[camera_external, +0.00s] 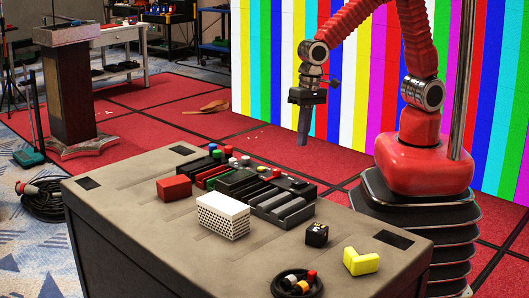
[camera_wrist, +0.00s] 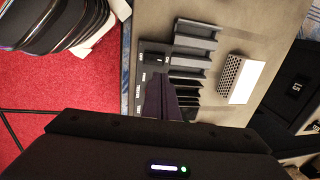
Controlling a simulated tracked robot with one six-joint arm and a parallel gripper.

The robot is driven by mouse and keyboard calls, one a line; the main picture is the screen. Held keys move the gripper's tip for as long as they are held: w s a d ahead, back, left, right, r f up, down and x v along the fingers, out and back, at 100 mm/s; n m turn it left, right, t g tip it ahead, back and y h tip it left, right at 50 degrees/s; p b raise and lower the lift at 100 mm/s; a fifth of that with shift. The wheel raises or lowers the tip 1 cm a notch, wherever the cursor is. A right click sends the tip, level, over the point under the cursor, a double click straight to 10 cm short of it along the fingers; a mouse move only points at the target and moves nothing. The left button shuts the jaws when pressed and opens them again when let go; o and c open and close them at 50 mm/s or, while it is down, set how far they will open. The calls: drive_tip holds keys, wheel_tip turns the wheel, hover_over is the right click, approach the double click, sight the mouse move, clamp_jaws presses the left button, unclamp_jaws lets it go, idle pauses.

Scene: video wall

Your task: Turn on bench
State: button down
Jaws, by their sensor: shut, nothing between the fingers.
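The bench (camera_external: 130,208) is a grey-topped table in the front of the outside view. Near its far edge sits a black control panel (camera_external: 285,205) with slots and several coloured buttons (camera_external: 232,162) in red, green, white and blue. My gripper (camera_external: 303,140) hangs pointing down above the panel's far side, apart from it, shut and empty. In the wrist view my shut fingers (camera_wrist: 160,98) overlap part of the dark slotted panel (camera_wrist: 188,75) and hide some of it. Whether any button is pressed or lit cannot be told.
On the bench lie a red box (camera_external: 174,188), a white perforated box (camera_external: 223,216), a black cube (camera_external: 317,235), a yellow block (camera_external: 361,261) and a dark ring with small coloured parts (camera_external: 297,284). A lectern (camera_external: 70,95) stands back left. The striped video wall (camera_external: 270,70) is behind.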

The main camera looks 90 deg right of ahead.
sight(300, 182)
drive_tip(key=f, duration=0.4)
drive_tip(key=w+a+f, duration=0.1)
drive_tip(key=f, duration=0.6)
drive_tip(key=shift+w+a+f, duration=0.15)
drive_tip(key=shift+f, duration=0.2)
drive_tip(key=shift+f, duration=0.15)
drive_tip(key=shift+s+d, duration=0.5)
drive_tip(key=shift+s, duration=0.05)
idle(0.5)
wheel_tip(300, 182, up, 14)
drive_tip(key=s+d, duration=0.1)
drive_tip(key=shift+s+d, duration=0.25)
drive_tip(key=shift+d, duration=0.05)
idle(0.3)
